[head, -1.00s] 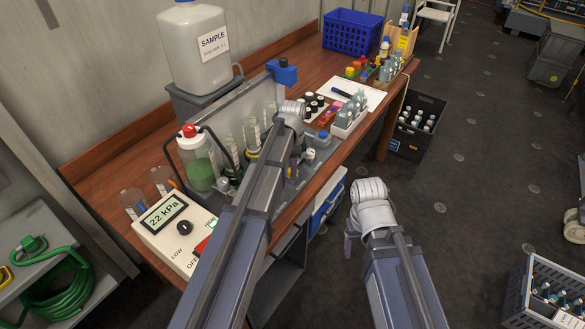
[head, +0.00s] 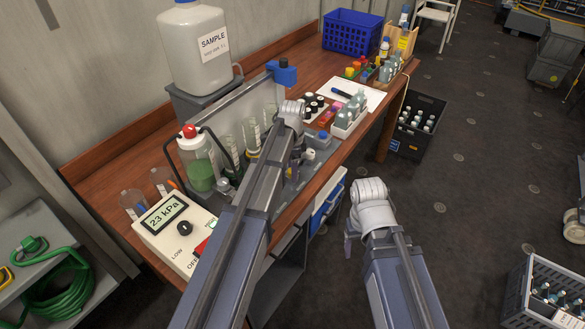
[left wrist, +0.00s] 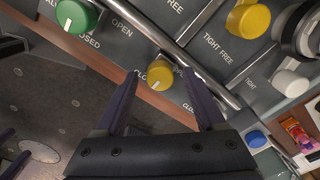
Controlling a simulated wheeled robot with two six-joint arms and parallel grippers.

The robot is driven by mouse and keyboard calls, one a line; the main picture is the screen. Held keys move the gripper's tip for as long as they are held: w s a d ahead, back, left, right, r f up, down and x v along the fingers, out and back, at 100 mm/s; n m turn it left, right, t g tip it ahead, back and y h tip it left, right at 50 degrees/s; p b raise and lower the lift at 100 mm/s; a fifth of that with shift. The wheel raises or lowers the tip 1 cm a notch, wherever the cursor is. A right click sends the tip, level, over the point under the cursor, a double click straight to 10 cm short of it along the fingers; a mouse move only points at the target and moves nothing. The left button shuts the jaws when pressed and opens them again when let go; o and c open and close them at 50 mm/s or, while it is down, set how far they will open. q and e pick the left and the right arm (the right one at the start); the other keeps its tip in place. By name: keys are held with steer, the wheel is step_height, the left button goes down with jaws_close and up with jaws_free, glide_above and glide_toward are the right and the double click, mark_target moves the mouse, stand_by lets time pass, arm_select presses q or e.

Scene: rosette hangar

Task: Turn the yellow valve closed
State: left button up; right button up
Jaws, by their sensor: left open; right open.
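In the left wrist view a round yellow valve knob (left wrist: 160,74) sits on the grey panel, with a small pale mark at its lower edge. Contact cannot be told. A second yellow knob (left wrist: 248,20) is further up right by TIGHT and FREE. In the head view my left arm hides most of the panel. My right gripper (head: 349,238) is open and empty beside the bench.
A metal rod runs past the yellow knob. The gauge box (head: 174,232) reads 23 kPa.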

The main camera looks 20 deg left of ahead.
arm_select(q)
step_height(320, 180, up, 8)
steer(key=p, duration=0.7)
steer(key=shift+f, duration=0.15)
steer(key=shift+f, duration=0.1)
steer(key=s+d+n, duration=0.4)
steer(key=s+d, duration=0.2)
steer(key=s, duration=0.6)
steer(key=s+d+n+y, duration=0.1)
steer(key=s+d+n, duration=0.4)
steer(key=s, duration=0.7)
steer(key=shift+d, duration=0.85)
